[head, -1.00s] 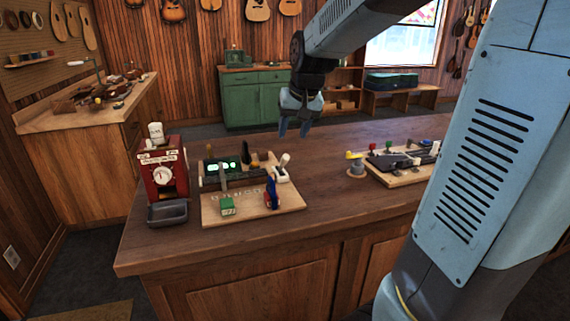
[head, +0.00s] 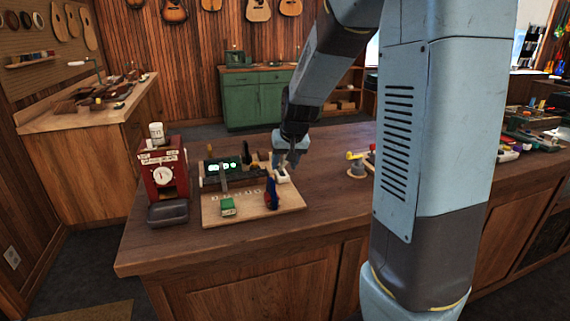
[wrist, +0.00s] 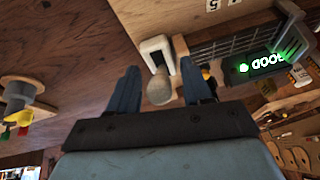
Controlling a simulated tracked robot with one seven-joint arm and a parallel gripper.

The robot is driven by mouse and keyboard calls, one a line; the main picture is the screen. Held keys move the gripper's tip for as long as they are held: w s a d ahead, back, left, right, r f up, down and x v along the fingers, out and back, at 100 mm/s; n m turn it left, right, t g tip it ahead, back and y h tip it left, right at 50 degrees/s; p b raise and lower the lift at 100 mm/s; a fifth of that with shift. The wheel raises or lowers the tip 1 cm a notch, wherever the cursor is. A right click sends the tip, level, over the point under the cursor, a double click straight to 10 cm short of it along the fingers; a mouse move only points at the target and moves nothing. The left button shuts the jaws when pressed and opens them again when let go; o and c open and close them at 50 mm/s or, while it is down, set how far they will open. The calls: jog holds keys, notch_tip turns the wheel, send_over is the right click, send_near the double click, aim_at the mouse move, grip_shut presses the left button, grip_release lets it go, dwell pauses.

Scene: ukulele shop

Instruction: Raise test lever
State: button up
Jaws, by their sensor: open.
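The test lever has a pale rounded knob (wrist: 160,88) and a white base (wrist: 157,47) in the wrist view. In the head view its white base (head: 282,177) is at the right back of a wooden board (head: 240,211), with the lever partly hidden by my gripper. My gripper (head: 290,164) is open and points down at the lever. In the wrist view the knob lies between my two spread fingers (wrist: 159,72), with a gap showing on each side. I cannot tell contact. A green lit display (wrist: 266,62) reads GOOD.
A red dial machine (head: 163,178) stands to the left. The counter front is clear.

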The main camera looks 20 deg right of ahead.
jog(key=shift+w+f, duration=0.15)
jog(key=shift+f, duration=0.25)
grip_shut()
dwell(0.5)
